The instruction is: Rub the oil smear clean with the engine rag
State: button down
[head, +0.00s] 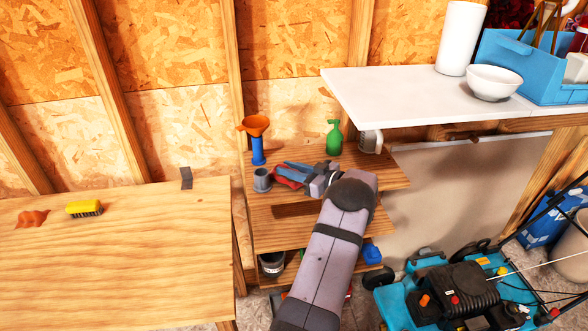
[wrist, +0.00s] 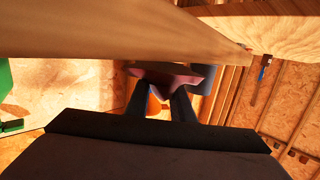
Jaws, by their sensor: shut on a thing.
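The engine rag, a red cloth (head: 287,182), is at the upper wooden shelf (head: 272,239) in the middle of the head view. My gripper (head: 303,174) reaches there from the front and is shut on the rag. In the wrist view, the reddish cloth (wrist: 165,76) shows between the dark fingertips (wrist: 160,92); the fingers hide part of it. I cannot tell whether the rag touches the shelf.
A grey cup (head: 262,181) and a blue bottle with an orange funnel (head: 255,140) stand left of my gripper. A green spray bottle (head: 334,138) stands behind. A white counter (head: 400,98) overhangs at right. The bench front is clear.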

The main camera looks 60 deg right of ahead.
jog(key=shift+r+p, duration=2.1)
jog(key=shift+r, duration=1.4)
jog(key=shift+s, duration=0.15)
